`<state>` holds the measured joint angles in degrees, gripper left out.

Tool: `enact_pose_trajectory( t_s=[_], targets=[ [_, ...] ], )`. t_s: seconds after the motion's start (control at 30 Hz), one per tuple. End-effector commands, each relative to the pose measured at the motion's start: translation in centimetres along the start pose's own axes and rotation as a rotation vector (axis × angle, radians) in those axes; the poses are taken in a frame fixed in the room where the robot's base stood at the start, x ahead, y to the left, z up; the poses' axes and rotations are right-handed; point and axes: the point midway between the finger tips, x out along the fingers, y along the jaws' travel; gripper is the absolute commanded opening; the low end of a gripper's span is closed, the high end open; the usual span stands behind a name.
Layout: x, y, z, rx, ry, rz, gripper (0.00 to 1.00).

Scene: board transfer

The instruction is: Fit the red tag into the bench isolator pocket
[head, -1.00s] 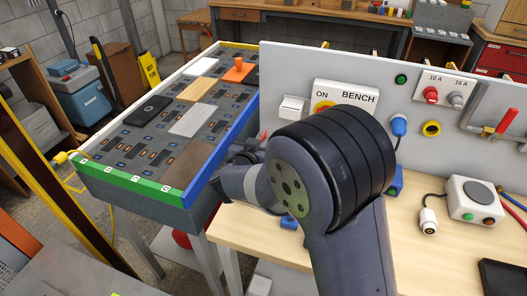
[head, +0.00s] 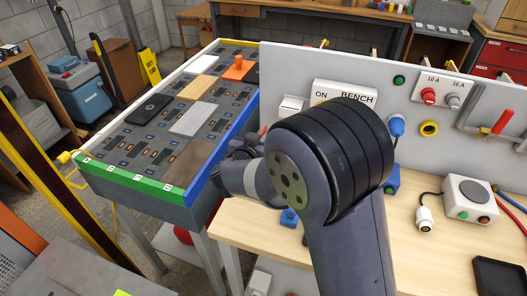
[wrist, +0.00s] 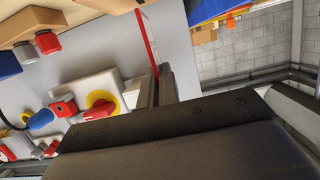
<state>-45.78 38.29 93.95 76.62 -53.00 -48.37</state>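My gripper (wrist: 157,88) shows at the centre of the wrist view. Its two grey fingers close on the end of a thin red tag (wrist: 148,40), seen nearly edge-on. In the wrist view the isolator (wrist: 98,104), a red handle on a yellow disc, is left of the fingers. A small white pocket (wrist: 132,92) sits between it and the fingers; whether the tag touches it I cannot tell. In the head view the white pocket (head: 291,104) is on the grey panel, left of the ON BENCH sign (head: 345,94). My arm hides the fingertips and most of the isolator there.
The grey panel (head: 440,75) carries plugs and a red lever on the right. The wooden bench (head: 265,237) below holds a white control box (head: 468,199) and a blue item (head: 289,217). A game-like board (head: 150,145) with coloured edges stands left.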

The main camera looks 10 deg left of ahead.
Motion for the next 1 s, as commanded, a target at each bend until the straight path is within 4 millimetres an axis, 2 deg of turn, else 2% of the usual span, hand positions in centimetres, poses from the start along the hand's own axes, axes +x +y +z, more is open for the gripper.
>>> enact_pose_trajectory(
  t_s=[0.5, 1.0],
  targets=[
    [-1.1, 0.0, -4.0, -0.001, 0.0, 0.0, 0.0],
    [-1.1, 0.0, -4.0, 0.0, 0.0, 0.0, 0.0]
  ],
)
